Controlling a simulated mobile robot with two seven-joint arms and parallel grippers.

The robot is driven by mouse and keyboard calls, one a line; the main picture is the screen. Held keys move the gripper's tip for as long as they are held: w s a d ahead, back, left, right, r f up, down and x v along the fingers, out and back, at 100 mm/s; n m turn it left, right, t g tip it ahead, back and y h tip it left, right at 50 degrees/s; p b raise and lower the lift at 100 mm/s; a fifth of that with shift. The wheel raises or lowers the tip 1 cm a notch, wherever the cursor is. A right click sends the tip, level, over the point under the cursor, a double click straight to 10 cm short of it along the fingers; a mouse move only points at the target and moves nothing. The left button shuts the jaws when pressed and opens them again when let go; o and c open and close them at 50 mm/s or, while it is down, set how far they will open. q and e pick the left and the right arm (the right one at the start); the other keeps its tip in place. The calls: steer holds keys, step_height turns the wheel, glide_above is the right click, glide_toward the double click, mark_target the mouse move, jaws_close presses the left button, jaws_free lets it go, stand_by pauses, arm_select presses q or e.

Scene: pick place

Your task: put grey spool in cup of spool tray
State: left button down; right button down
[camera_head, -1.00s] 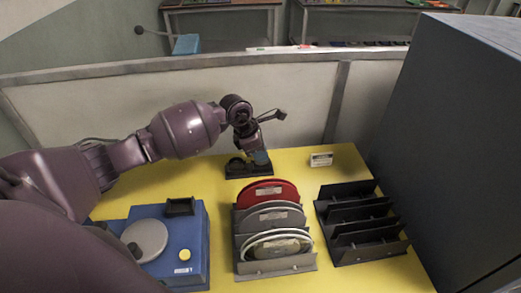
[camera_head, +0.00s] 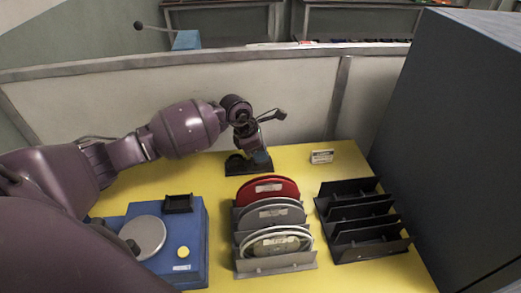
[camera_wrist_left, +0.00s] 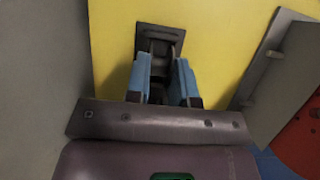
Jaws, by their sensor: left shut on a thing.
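The dark spool tray (camera_head: 236,170) lies at the back of the yellow table, and its cup shows as a dark ring left of my gripper. My left gripper (camera_head: 261,158) reaches down over the tray's right part. In the left wrist view, the blue fingers of my left gripper (camera_wrist_left: 162,65) are shut on the grey spool (camera_wrist_left: 158,72), which is mostly hidden between them. The tray (camera_wrist_left: 172,34) shows just beyond the fingertips there. I cannot tell whether the spool touches the tray. My right gripper is not in view.
A rack (camera_head: 274,264) with red, grey and white discs stands in front of the tray. An empty black rack (camera_head: 365,240) is to its right, a blue device (camera_head: 190,255) to its left. A small white label block (camera_head: 321,156) stands behind. A low wall (camera_head: 300,100) closes the back.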

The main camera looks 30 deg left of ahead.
arm_select(q)
steer(key=shift+f, duration=0.1)
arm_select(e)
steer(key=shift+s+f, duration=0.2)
arm_select(q)
steer(key=c, duration=1.1)
jaws_free()
steer(key=shift+c, duration=0.2)
steer(key=shift+o, duration=1.2)
steer(key=o, duration=0.3)
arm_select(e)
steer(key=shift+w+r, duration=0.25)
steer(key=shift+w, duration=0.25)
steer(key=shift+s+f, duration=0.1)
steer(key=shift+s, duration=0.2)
